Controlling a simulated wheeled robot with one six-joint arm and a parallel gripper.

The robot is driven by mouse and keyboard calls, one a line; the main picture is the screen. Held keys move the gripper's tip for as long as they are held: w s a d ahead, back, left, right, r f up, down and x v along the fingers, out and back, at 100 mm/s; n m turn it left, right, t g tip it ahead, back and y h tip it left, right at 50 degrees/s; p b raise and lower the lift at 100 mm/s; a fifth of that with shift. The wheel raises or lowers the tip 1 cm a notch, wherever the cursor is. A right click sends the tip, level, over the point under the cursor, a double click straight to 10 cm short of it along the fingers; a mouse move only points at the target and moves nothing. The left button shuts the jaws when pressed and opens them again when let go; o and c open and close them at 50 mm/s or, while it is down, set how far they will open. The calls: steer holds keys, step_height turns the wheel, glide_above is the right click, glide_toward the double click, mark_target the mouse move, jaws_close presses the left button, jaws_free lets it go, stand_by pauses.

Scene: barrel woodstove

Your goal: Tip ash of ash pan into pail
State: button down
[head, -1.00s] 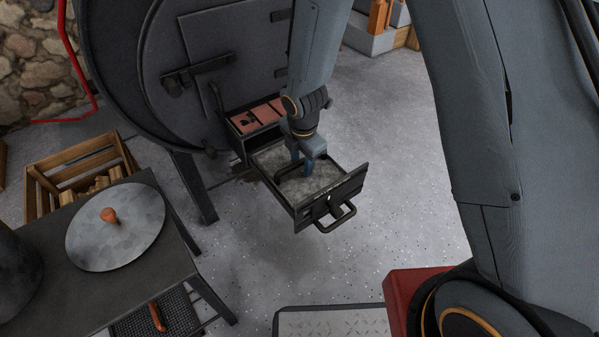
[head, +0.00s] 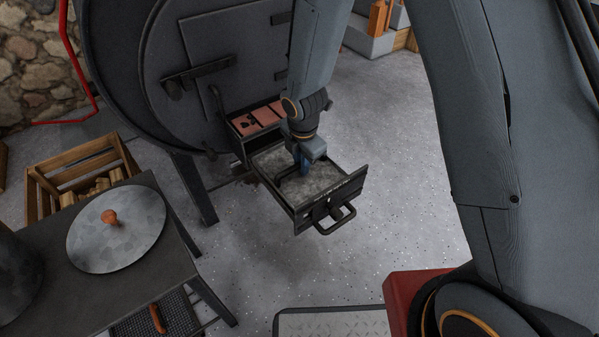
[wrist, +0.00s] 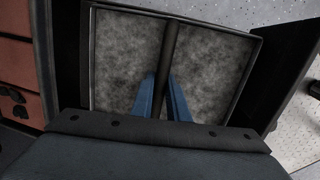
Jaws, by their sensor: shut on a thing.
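The ash pan (head: 345,190) is a dark metal box of grey ash (head: 315,185), with a front plate and loop handle. It sticks out level from the lower opening of the stove (head: 225,70), with its rear close to the opening. My gripper (head: 303,170) points down over the pan. In the wrist view, my gripper's blue fingers (wrist: 163,105) are shut on a dark bar (wrist: 168,50) across the pan's middle. A dark round vessel (head: 15,280), perhaps the pail, is cut off at the left edge; its inside is hidden.
A metal lid (head: 115,228) with a wooden knob lies on the dark table (head: 75,300) at left. A wooden crate (head: 75,165) of split wood stands behind the table. A stove leg (head: 195,190) is left of the pan. Floor right of the pan is clear.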

steer(key=shift+r+p, duration=3.6)
steer(key=shift+p, duration=1.1)
steer(key=shift+r+p, duration=1.4)
steer(key=shift+p, duration=0.6)
step_height(320, 180, up, 9)
steer(key=p, duration=0.9)
